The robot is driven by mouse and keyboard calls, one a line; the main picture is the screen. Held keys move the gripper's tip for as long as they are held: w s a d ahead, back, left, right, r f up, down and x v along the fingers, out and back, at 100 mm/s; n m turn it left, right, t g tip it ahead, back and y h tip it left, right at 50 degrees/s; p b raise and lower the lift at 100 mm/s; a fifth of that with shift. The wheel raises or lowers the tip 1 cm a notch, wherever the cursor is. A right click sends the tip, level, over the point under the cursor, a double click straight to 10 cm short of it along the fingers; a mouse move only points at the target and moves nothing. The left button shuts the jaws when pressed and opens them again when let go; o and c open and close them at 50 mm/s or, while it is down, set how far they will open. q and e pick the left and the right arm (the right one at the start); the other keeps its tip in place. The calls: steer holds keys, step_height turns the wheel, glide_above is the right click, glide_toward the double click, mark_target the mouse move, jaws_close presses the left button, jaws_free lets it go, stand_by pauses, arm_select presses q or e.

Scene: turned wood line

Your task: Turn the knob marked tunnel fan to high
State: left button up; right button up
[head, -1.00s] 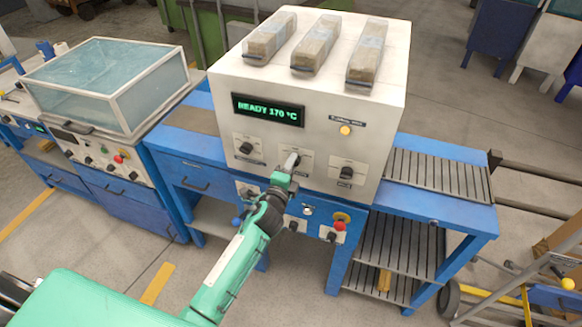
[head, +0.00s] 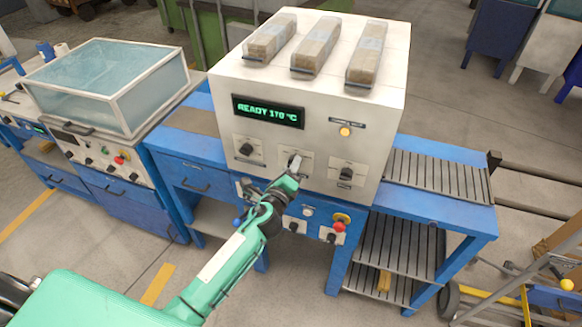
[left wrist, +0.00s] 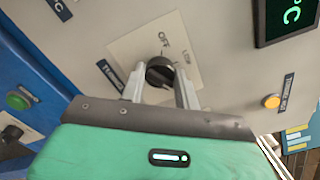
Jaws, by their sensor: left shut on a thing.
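The middle knob (left wrist: 159,73) on the white machine is dark and round, on a pale plate. In the left wrist view its plate reads OFF and what looks like LOW; a partly hidden label (left wrist: 110,76) beside it begins "TUNNE". My left gripper (left wrist: 161,70) is shut on this knob, with one finger on each side. In the head view my left gripper (head: 291,174) reaches the machine front from below and hides most of the knob. The exact pointer direction and any high mark cannot be made out. My right gripper is not in view.
The white machine (head: 228,82) has a display (head: 268,111) reading READY 170 °C. A knob (head: 246,149) is to the left, another (head: 346,174) to the right. A yellow button (head: 345,131) sits above. A red button (head: 339,227) and more knobs are on the blue front below.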

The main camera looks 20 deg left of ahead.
arm_select(q)
steer(key=shift+f, duration=0.1)
steer(key=o, duration=1)
steer(key=s+b, duration=0.1)
steer(key=s, duration=0.3)
steer(key=s+b, duration=0.1)
steer(key=s, duration=0.4)
steer(key=s+b, duration=0.1)
steer(key=s, duration=0.4)
steer(key=shift+a, duration=0.25)
steer(key=shift+w, duration=0.1)
